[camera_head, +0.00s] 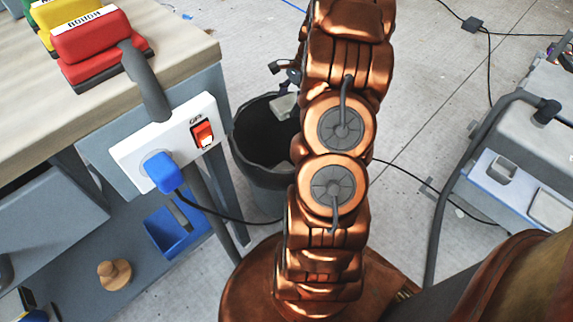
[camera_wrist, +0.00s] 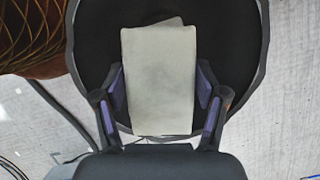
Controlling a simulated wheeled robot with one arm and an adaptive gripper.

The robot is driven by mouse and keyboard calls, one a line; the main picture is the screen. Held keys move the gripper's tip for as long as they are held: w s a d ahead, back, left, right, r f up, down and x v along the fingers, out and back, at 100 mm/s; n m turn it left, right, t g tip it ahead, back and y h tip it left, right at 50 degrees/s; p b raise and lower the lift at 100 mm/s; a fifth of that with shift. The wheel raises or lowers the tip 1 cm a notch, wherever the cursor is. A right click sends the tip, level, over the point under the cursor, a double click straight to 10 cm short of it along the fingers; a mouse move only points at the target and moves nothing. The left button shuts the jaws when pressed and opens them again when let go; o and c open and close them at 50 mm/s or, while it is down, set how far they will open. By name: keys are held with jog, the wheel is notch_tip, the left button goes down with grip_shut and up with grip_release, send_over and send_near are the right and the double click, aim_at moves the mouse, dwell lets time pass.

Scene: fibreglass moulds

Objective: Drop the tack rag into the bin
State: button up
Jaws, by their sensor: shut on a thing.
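The tack rag (camera_wrist: 158,85) is a pale grey, roughly rectangular cloth held between the two fingers of my gripper (camera_wrist: 160,95) in the wrist view. The black bin (camera_wrist: 262,50) lies behind and around the rag in that view. In the head view the bin (camera_head: 262,200) stands on the floor beside the bench, partly hidden by my arm. My gripper (camera_head: 284,74) shows at the bin's far rim, with the pale rag (camera_head: 284,105) hanging over the opening. Much of the gripper is hidden there.
A workbench (camera_head: 185,55) on the left carries a red block (camera_head: 90,40). A power strip (camera_head: 165,145) with a blue plug (camera_head: 162,172) is on its side. A blue tray (camera_head: 175,232) lies below. A grey cart (camera_head: 520,150) stands right. Cables cross the floor.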

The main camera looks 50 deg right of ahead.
jog(key=shift+f+b, duration=1.7)
jog(key=shift+f, duration=0.6)
jog(key=o, duration=1.2)
jog(key=shift+r, duration=0.1)
jog(key=v, duration=1)
jog(key=shift+d+r, duration=0.15)
jog(key=shift+r, duration=0.1)
jog(key=shift+s+d+r, duration=0.15)
jog(key=shift+d+r, duration=0.05)
jog(key=shift+r, duration=0.45)
